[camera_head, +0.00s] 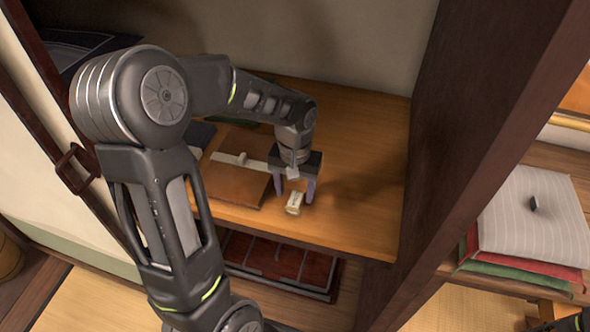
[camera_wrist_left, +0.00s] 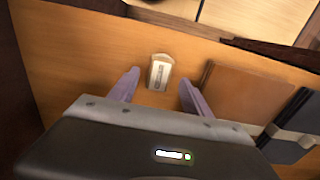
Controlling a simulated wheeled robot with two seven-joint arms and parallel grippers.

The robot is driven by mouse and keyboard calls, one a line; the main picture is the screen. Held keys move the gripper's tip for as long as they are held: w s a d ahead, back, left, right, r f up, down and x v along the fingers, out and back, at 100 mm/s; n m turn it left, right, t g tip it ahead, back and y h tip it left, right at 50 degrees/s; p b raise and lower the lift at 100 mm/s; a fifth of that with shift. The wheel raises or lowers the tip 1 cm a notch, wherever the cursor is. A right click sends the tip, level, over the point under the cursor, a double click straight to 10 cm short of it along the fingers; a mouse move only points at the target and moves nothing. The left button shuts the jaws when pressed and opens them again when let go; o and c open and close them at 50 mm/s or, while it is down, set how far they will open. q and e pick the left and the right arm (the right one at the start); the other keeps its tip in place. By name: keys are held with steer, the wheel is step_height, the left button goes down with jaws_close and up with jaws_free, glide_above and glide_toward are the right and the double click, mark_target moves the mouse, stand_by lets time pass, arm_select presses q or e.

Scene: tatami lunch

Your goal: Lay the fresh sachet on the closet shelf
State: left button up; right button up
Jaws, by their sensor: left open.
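The sachet (camera_head: 294,203), small and cream with a darker strip along its middle, lies on the wooden closet shelf (camera_head: 350,222). It also shows in the left wrist view (camera_wrist_left: 160,72), resting on the bare wood near the shelf's front edge. My left gripper (camera_head: 293,196) is open above the shelf, with its two purple fingers apart. In the left wrist view my left gripper (camera_wrist_left: 157,85) points at the sachet, which appears just beyond the fingertips and between their lines. I cannot tell whether a finger touches it.
A brown folder-like box with a grey band (camera_head: 238,182) lies left of the sachet. A dark red tray (camera_head: 278,262) is below the shelf. A dark post (camera_head: 470,130) bounds the shelf on the right. Folded cloths (camera_head: 530,215) are stacked beyond it. The shelf's right part is bare.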

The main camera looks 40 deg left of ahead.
mark_target(295, 201)
arm_select(q)
step_height(295, 201, up, 8)
steer(key=shift+r, duration=0.25)
steer(key=shift+s, duration=0.1)
stand_by(0.9)
